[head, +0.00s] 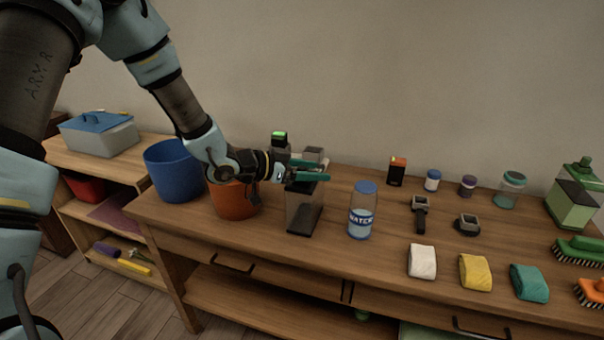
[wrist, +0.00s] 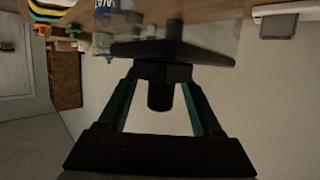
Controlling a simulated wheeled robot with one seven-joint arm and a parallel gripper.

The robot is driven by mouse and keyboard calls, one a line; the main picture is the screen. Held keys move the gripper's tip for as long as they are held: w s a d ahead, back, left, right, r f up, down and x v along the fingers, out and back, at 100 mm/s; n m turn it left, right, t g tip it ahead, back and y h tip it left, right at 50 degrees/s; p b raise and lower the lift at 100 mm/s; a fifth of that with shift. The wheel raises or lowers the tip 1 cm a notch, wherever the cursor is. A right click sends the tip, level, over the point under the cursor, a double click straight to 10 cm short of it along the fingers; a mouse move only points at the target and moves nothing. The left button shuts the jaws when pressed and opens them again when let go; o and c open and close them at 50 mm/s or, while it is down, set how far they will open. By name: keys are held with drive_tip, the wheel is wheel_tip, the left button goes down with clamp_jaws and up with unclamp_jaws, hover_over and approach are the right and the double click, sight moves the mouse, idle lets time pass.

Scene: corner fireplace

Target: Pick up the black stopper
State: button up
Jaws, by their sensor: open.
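The black stopper (wrist: 164,74) shows in the wrist view as a dark block with a narrower knob. It lies between the two teal fingers of my gripper (wrist: 161,82), which are open, with a gap visible on each side of the knob. The stopper appears seated on the clear container with a black base (head: 304,208). In the head view my gripper (head: 309,171) is at the top of that container, and I cannot make out the stopper there behind the fingers.
An orange pot (head: 233,200) and a blue bucket (head: 172,171) stand left of the container. A water bottle (head: 362,212) stands close on its right. A dark device with a green top (head: 280,145) is behind. Folded cloths (head: 475,271) lie farther right.

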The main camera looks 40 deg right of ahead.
drive_tip(key=shift+c, duration=0.4)
clamp_jaws()
drive_tip(key=shift+r, duration=0.1)
